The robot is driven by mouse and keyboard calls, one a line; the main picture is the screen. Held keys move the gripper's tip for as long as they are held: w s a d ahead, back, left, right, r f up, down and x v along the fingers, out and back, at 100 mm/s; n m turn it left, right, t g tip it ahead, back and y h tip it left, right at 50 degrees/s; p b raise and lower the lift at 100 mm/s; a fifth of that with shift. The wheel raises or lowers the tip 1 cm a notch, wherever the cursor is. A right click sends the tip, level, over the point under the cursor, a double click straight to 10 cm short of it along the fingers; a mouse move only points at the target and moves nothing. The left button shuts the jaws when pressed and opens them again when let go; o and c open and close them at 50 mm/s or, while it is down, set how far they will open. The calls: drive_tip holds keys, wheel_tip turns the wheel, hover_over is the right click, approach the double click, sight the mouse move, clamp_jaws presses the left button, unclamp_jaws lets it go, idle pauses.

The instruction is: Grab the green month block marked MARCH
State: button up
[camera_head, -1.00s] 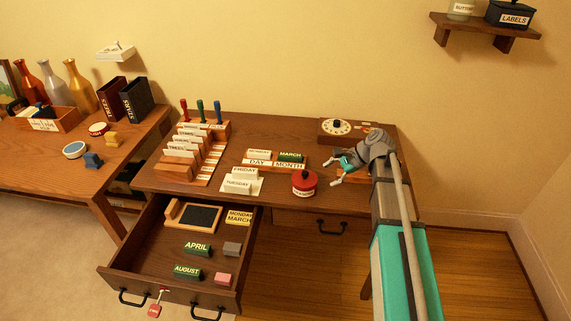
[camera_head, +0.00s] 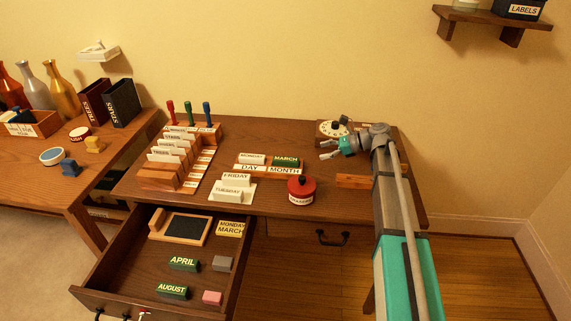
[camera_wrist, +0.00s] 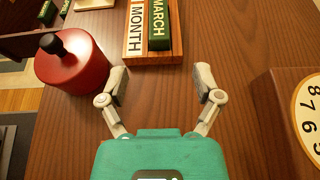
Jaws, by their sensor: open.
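The green MARCH block (camera_head: 287,162) sits in the MONTH side of the wooden day-and-month holder (camera_head: 270,176) on the desk. In the wrist view the MARCH block (camera_wrist: 159,30) stands at the top centre, beside the white MONTH label. My gripper (camera_head: 326,150) is over the desk to the right of the block. In the wrist view my gripper (camera_wrist: 162,80) is open and empty, its two fingers apart, with the MARCH block ahead of the gap between them and not touching them.
A red lidded pot (camera_head: 301,190) stands close to the left finger in the wrist view. A dial box (camera_head: 333,129) is at the back right. A white FRIDAY block (camera_head: 236,180) is left of the pot. The open drawer (camera_head: 190,262) holds APRIL and AUGUST blocks.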

sight(287, 159)
drive_tip(key=shift+b+x, duration=1.6)
drive_tip(key=shift+x, duration=2.7)
drive_tip(key=shift+b+x, duration=1)
drive_tip(key=shift+x, duration=1.6)
clamp_jaws()
drive_tip(key=shift+r, duration=0.2)
